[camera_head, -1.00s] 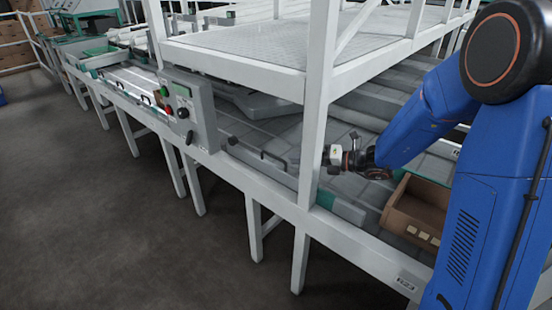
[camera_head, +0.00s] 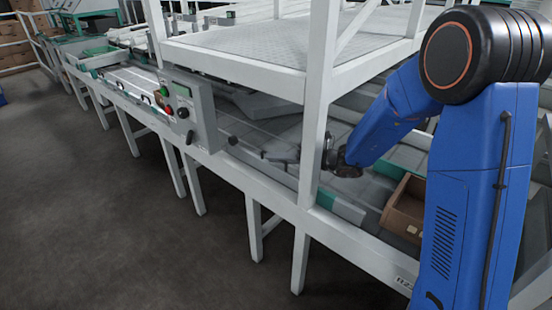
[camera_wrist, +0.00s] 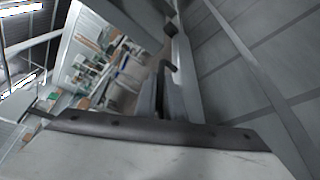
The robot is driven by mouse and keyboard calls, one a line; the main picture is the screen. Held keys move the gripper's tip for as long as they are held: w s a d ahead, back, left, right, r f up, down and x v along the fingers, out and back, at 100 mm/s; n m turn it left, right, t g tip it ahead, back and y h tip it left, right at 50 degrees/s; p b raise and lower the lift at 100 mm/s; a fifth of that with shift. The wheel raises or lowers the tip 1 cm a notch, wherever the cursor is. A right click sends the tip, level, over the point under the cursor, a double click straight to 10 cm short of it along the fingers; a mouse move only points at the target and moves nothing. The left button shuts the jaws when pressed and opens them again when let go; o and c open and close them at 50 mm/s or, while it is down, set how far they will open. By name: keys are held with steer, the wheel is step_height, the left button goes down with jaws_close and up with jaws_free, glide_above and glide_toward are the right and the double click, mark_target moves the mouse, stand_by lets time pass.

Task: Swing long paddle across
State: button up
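In the head view a grey slab-like part (camera_head: 268,106) lies slanted over the belt behind the white post; I cannot tell if it is the long paddle. My gripper (camera_head: 283,154) reaches leftward past the white post, low over the near edge of the belt, where a black handle stood in view earlier. The post hides part of my wrist, and the fingers are too small to read. In the wrist view a dark bent rod (camera_wrist: 172,66) rises beside a long grey bar (camera_wrist: 184,80). A pale surface with a dark edge fills the bottom of that view.
A white post (camera_head: 313,120) and upper deck (camera_head: 280,45) stand close to my arm. A control box (camera_head: 190,108) is to the left on the conveyor frame. A brown open carton (camera_head: 403,212) sits to the right. The floor in front is clear.

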steer(key=shift+w, duration=0.1)
jaws_close()
steer(key=w+d+n+g, duration=0.4)
steer(key=w+n+g, duration=0.3)
steer(key=w, duration=0.5)
steer(key=shift+w+d+g, duration=0.2)
steer(key=shift+d+g, duration=0.2)
steer(key=shift+g, duration=0.7)
steer(key=shift+o, duration=1.8)
jaws_free()
steer(key=shift+w, duration=0.15)
steer(key=v, duration=1.7)
steer(key=shift+d, duration=0.2)
